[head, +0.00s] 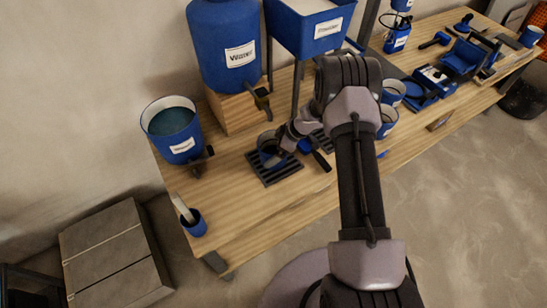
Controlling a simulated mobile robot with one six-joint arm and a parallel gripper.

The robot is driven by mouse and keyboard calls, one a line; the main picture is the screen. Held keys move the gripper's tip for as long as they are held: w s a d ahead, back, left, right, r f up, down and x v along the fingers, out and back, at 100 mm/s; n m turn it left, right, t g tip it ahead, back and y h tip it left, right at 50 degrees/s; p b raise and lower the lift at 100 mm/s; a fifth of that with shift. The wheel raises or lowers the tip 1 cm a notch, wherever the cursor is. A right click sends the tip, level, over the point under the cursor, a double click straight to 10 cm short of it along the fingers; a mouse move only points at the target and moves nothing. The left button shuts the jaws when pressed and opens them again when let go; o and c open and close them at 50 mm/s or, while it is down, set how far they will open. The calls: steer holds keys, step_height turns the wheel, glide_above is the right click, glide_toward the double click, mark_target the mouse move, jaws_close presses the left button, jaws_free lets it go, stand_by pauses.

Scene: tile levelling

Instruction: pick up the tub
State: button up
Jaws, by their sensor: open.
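A small tub (268,150) with a blue body stands on a dark slotted grate (264,176) on the wooden bench. My gripper (284,149) is open and right at the tub, reaching in from the right. The gripper partly hides the tub, and I cannot tell whether its fingers touch it. Two other blue tubs with pale rims, a nearer one (389,117) and a farther one (394,90), stand to the right behind my arm. My arm partly covers the nearer one.
A large blue water container (224,45) sits on a wooden block (232,110) behind the grate. A labelled bucket of liquid (172,128) stands to the left. A blue powder hopper (307,28) stands behind. A blue cup (194,224) is near the front left edge. The front bench is clear.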

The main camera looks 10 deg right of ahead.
steer(key=shift+w+a+f, duration=0.15)
steer(key=shift+a+f, duration=0.05)
steer(key=shift+f, duration=0.1)
steer(key=shift+r, duration=0.15)
steer(key=c, duration=1.5)
